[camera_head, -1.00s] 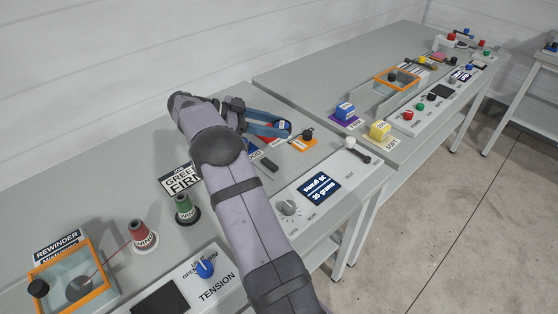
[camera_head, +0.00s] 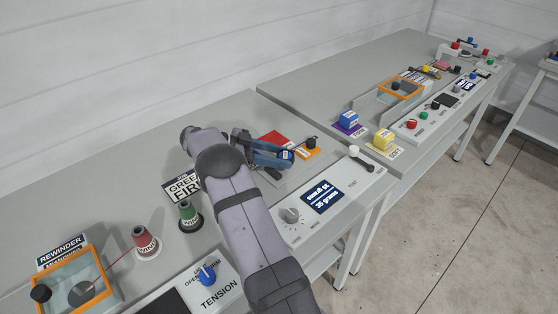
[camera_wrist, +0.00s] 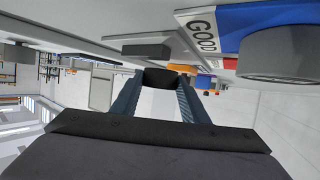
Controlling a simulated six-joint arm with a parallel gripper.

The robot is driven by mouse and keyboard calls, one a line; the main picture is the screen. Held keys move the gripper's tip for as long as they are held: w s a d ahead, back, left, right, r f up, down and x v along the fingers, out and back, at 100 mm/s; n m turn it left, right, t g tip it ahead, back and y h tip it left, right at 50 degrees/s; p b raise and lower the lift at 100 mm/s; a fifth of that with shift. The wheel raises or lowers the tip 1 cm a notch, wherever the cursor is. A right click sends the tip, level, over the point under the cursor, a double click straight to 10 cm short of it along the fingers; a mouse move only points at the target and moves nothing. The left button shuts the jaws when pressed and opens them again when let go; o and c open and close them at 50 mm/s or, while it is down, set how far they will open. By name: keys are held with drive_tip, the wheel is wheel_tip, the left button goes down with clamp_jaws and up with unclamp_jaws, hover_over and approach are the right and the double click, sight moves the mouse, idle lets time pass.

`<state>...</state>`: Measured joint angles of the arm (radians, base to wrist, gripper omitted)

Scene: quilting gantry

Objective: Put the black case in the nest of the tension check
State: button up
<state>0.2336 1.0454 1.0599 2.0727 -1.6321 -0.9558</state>
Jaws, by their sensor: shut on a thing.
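My gripper (camera_head: 288,156) has blue fingers and is over the back of the tension check bench, behind the display panel. In the wrist view my gripper (camera_wrist: 160,95) is shut on the black case (camera_wrist: 160,77), a dark block between the fingertips. The case cannot be made out in the head view. A dark rectangular block (camera_wrist: 145,51) on a grey plate lies beyond the fingers in the wrist view; it also shows beside my gripper in the head view (camera_head: 273,173). I cannot tell whether this is the nest. The tension check panel (camera_head: 343,180) has a lit display.
A red mat (camera_head: 273,139) lies behind my gripper. An orange mat (camera_head: 307,153) with a dark knob is just right of it. A lever (camera_head: 360,157) stands on the panel. A blue mat marked GOOD (camera_wrist: 232,20) with a grey cylinder (camera_wrist: 283,52) is close in the wrist view.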

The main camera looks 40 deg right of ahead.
drive_tip(key=shift+f, duration=0.9)
drive_tip(key=shift+f, duration=0.2)
drive_tip(key=o, duration=1)
drive_tip(key=shift+o, duration=0.3)
drive_tip(key=shift+f, duration=0.1)
drive_tip(key=shift+r, duration=0.2)
drive_tip(key=b+v, duration=0.1)
drive_tip(key=v, duration=1.1)
drive_tip(key=shift+d+r, duration=0.1)
drive_tip(key=shift+r, duration=0.05)
